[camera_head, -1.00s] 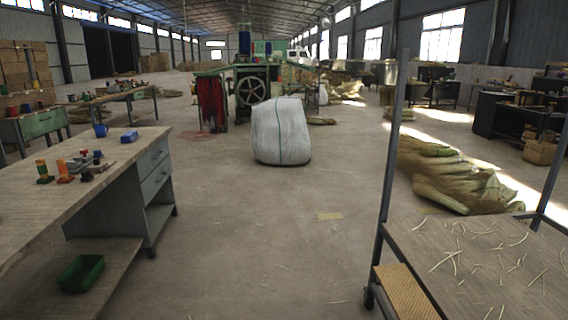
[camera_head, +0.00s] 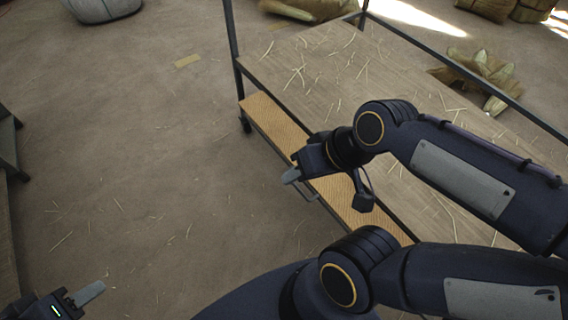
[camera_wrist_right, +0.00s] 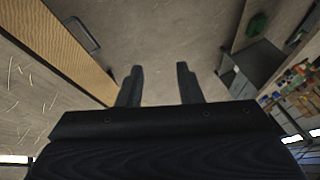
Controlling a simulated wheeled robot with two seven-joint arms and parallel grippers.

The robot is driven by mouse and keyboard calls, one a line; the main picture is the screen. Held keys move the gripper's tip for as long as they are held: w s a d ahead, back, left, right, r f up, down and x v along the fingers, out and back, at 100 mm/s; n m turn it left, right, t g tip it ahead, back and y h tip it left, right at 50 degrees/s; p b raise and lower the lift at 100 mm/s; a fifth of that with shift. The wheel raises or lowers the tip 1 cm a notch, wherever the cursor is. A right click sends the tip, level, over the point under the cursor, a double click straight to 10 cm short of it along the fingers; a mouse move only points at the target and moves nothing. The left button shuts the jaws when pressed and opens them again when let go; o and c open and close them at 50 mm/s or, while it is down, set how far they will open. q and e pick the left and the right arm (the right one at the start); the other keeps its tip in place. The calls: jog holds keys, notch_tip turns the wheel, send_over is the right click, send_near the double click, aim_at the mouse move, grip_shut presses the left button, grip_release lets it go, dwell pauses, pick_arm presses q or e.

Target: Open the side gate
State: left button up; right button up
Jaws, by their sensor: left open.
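The side gate is a light wood-grained panel (camera_head: 268,122) along the near left side of the cart, below its top. It also shows at the upper left of the right wrist view (camera_wrist_right: 72,48), with a grey metal bar handle (camera_wrist_right: 84,35). The handle (camera_head: 309,193) also shows in the head view, just beside my right gripper (camera_head: 292,176). In the right wrist view my right gripper (camera_wrist_right: 158,85) has its fingers apart with nothing between them. The handle is left of them, not gripped. My left gripper (camera_head: 92,293) is open at the bottom left, over the floor, away from the gate.
The cart's top (camera_head: 340,70) carries scattered straw, with a dark frame post (camera_head: 232,45) at its corner. My right arm reaches over the cart. A workbench (camera_head: 10,150) edges the left.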

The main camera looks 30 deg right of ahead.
jog(key=w+d+f+n+g+h+b, duration=0.15)
jog(key=w+f+b, duration=0.35)
jog(key=f, duration=0.5)
jog(key=w+d+f+m+g+h+b, duration=0.1)
jog(key=w+d+f+g+b, duration=0.15)
jog(key=w+f+b, duration=0.45)
jog(key=n+h+b, duration=0.2)
jog(key=h+b, duration=0.2)
send_near(295, 185)
jog(key=shift+g, duration=0.4)
jog(key=x, duration=0.2)
jog(key=b+x, duration=0.1)
jog(key=x, duration=0.2)
jog(key=b+x, duration=0.1)
jog(key=x, duration=0.1)
jog(key=shift+w+f, duration=0.35)
jog(key=shift+c, duration=0.2)
grip_shut()
